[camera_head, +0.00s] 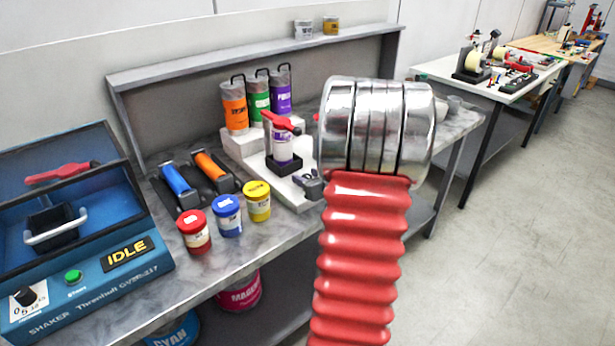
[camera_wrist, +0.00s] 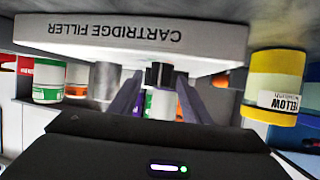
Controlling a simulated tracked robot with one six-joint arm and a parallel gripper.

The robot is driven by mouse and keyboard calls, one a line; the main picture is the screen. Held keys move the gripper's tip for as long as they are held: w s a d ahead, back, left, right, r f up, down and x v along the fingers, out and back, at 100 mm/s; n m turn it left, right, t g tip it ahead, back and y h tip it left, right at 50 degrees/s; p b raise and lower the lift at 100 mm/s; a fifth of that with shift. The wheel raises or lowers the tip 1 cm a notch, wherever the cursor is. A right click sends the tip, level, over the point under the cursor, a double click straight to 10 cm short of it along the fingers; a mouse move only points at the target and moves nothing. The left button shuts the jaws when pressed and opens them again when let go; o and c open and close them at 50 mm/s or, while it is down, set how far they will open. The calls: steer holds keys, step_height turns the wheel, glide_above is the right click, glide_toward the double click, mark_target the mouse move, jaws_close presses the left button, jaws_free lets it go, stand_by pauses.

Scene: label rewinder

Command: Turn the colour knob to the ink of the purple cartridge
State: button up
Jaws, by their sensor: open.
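The purple cartridge (camera_head: 281,98) stands upright at the right end of a row, beside a green cartridge (camera_head: 258,102) and an orange one (camera_head: 234,112). The cartridge filler (camera_head: 296,190) is a white base with a red lever (camera_head: 279,122) above a white and purple container. In the upside-down wrist view, the filler's lettered front (camera_wrist: 130,38) crosses the top. A black knob (camera_wrist: 159,74) shows between the spread dark fingertips of my gripper (camera_wrist: 158,82). I cannot tell whether they touch it.
A yellow jar (camera_wrist: 275,85) is close beside my gripper in the wrist view. Red (camera_head: 194,234), blue (camera_head: 228,218) and yellow jars stand along the bench front. A blue shaker (camera_head: 90,280) displaying IDLE stands at left.

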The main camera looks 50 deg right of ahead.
steer(key=shift+w+d+f, duration=0.1)
steer(key=shift+w, duration=0.15)
steer(key=shift+c, duration=0.4)
steer(key=c, duration=0.9)
steer(key=shift+d, duration=0.15)
steer(key=shift+c, duration=0.3)
